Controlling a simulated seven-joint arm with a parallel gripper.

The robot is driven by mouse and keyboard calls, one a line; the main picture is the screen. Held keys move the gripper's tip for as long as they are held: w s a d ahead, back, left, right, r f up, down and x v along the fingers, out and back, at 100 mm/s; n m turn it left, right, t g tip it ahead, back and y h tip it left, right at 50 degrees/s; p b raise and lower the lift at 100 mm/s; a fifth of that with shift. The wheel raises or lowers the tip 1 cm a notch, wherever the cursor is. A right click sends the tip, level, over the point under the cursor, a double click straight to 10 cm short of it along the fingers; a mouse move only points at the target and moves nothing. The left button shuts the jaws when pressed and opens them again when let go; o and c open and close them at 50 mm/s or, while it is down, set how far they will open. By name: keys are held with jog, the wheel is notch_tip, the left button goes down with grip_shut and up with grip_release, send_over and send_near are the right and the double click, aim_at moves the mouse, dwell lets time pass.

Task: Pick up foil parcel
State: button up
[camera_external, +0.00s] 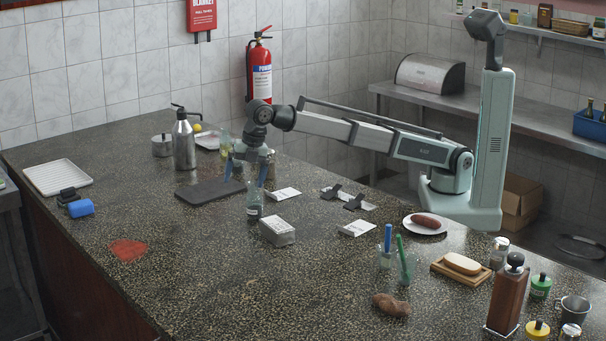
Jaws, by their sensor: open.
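A silvery block-shaped parcel (277,233) with a pale top lies on the speckled counter near its middle; it looks like the foil parcel, though its wrapping is too small to be sure of. My gripper (246,182) points down with its fingers spread, above the counter and behind and to the left of the parcel. It is open and nothing shows between the fingers.
A dark board (209,191) lies left of my gripper, with a metal flask (184,143) behind it. Flat white packets (283,194) (357,228) lie nearby. Glasses with a blue and a green handle (386,252) stand to the right. The front left counter is mostly clear around a red patch (128,249).

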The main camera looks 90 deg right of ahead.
aim_at(277, 223)
jog(key=s+a+n+g, duration=0.35)
jog(key=s+a, duration=0.25)
jog(key=s, duration=0.4)
jog(key=shift+t+h, duration=0.3)
jog(key=shift+t, duration=0.05)
notch_tip(277, 223, down, 9)
jog(key=shift+s+a+r, duration=0.1)
jog(key=shift+r, duration=0.1)
jog(key=shift+d+f, duration=0.15)
jog(key=shift+f, duration=1.2)
jog(key=shift+d+f, duration=0.1)
jog(key=shift+f, duration=1.2)
jog(key=shift+c, duration=0.3)
jog(key=c, duration=1.2)
